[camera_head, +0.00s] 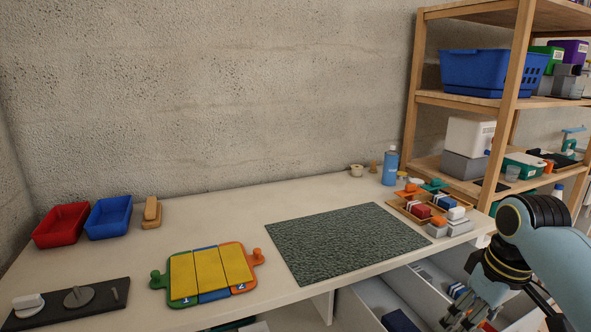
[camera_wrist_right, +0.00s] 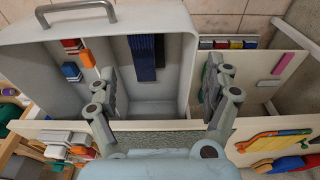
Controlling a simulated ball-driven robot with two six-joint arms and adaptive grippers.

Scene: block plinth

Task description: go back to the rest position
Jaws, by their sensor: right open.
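My right gripper (camera_head: 463,314) is at the lower right of the head view, beyond the table's front edge and over an open drawer (camera_head: 365,292). In the right wrist view my right gripper (camera_wrist_right: 160,82) has its two fingers spread wide apart with nothing between them. The drawer also shows there, with its metal handle (camera_wrist_right: 76,8) at the top left and dark blue pieces (camera_wrist_right: 146,58) inside. My left gripper is in neither view.
On the table (camera_head: 200,218) are a grey-green mat (camera_head: 345,240), a yellow panelled board (camera_head: 210,272), a red bin (camera_head: 62,225), a blue bin (camera_head: 109,216) and a wooden tray (camera_head: 408,212) of blocks. Wooden shelves (camera_head: 412,85) stand at the back right.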

